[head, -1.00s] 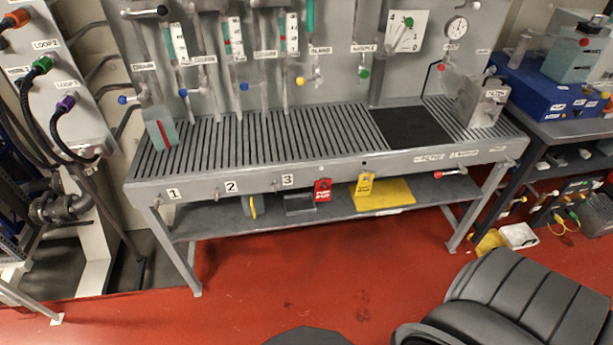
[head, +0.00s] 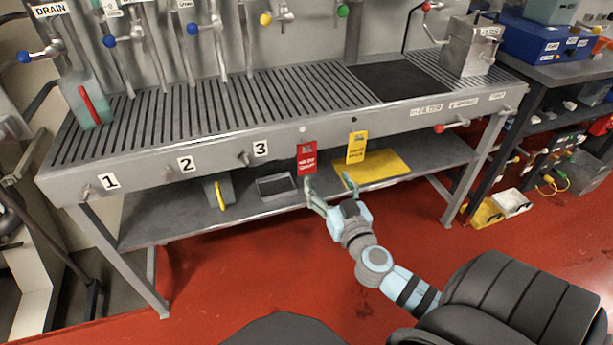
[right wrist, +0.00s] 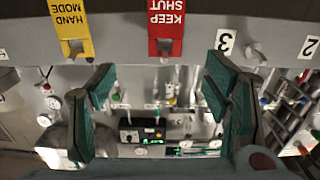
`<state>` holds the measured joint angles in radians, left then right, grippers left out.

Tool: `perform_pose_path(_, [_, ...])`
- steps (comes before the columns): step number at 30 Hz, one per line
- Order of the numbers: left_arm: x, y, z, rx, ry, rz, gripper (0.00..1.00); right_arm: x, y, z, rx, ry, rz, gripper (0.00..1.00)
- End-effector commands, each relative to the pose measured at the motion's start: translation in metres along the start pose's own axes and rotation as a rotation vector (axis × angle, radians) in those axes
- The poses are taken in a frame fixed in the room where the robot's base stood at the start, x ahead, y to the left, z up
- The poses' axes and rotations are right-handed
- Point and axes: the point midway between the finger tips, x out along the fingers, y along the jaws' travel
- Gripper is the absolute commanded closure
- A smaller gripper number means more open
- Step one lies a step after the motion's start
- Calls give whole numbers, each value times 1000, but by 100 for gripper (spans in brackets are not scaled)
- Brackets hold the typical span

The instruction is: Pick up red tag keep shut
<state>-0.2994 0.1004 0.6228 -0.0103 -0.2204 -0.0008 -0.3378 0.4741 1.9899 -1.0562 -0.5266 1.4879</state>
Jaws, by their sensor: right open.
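The red KEEP SHUT tag (head: 307,158) hangs on the front rail of the grated bench, right of the number 3 label. It also shows upside down at the top middle of the right wrist view (right wrist: 166,28). My right gripper (head: 328,184) is open and empty, just below and right of the red tag, apart from it. In the right wrist view its two green-padded fingers (right wrist: 170,92) are spread wide, with the tag above the gap between them. My left gripper is not in view.
A yellow HAND MODE tag (head: 357,147) hangs close to the right of the red one. The bench's lower shelf (head: 240,214) holds a grey tray (head: 276,188) and a yellow plate (head: 385,167).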

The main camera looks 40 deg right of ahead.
Motion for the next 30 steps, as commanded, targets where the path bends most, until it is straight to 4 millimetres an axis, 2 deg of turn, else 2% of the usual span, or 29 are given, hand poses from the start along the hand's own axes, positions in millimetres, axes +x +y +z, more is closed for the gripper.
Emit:
perform_pose_path(2, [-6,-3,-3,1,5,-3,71,18,0,-8,5,9,1,30])
perform_pose_path(6, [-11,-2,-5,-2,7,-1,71,57,-2,-10,5,7,1,30])
perform_pose_path(14, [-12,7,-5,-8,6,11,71,97,-5,-5,6,3,-1,30])
perform_pose_path(18, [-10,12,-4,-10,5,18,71,125,-10,-2,4,3,-1,30])
perform_pose_path(21, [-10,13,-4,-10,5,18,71,135,-10,-2,5,1,-1,30])
perform_pose_path(26, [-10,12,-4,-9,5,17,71,136,-10,-2,4,1,-2,30])
perform_pose_path(27, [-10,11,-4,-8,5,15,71,136,-10,-2,4,1,-2,32])
perform_pose_path(30, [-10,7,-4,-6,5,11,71,135,-10,-2,4,1,-2,48])
